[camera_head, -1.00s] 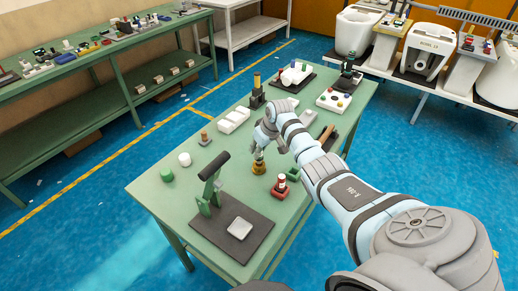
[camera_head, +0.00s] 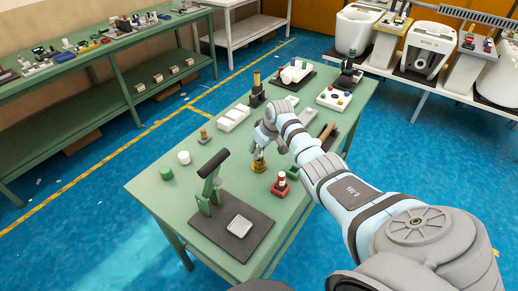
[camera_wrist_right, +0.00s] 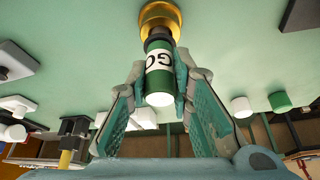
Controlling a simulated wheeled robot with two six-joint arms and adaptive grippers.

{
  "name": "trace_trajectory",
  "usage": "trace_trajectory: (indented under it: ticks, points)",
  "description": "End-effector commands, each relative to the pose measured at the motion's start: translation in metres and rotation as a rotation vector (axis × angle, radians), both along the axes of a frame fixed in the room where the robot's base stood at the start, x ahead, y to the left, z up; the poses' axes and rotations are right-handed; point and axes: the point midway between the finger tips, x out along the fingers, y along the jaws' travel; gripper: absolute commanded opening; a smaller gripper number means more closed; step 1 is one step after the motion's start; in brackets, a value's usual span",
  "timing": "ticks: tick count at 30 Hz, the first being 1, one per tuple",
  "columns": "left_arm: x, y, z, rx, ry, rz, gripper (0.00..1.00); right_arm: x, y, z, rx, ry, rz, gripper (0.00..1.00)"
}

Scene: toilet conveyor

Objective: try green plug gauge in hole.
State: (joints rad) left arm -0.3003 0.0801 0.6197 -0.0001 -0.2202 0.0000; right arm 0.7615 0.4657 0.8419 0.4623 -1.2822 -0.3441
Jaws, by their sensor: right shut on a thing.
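My right gripper (camera_head: 260,153) reaches down over the front half of the green table. The gauge's dark end meets the brass ring piece (camera_wrist_right: 160,18), which also shows in the head view (camera_head: 259,168). The gauge is in line with the ring. I cannot tell how deep its end sits in the hole, because the contact is partly hidden. My left gripper is not in view.
A red holder (camera_head: 281,188) with a red-and-white gauge and a green holder (camera_head: 293,174) stand right of the ring. A lever press (camera_head: 212,180) on a dark base stands front left. A green cylinder (camera_head: 166,174) and white cylinder (camera_head: 184,158) stand at the left edge.

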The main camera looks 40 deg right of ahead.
Motion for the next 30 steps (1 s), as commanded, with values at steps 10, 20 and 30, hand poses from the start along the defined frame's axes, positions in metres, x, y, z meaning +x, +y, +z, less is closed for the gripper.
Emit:
trace_trajectory:
  ticks: [10,20,30]
  points:
    - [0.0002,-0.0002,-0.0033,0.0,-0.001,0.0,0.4,0.0001,0.0001,-0.0046,0.0,0.0,0.0,0.0]
    - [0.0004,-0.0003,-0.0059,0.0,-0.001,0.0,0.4,-0.0001,0.0001,-0.0086,0.0,0.0,0.0,0.0]
    - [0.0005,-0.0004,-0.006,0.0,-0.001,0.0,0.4,-0.0001,0.0,-0.0089,0.0,0.0,0.0,0.0]
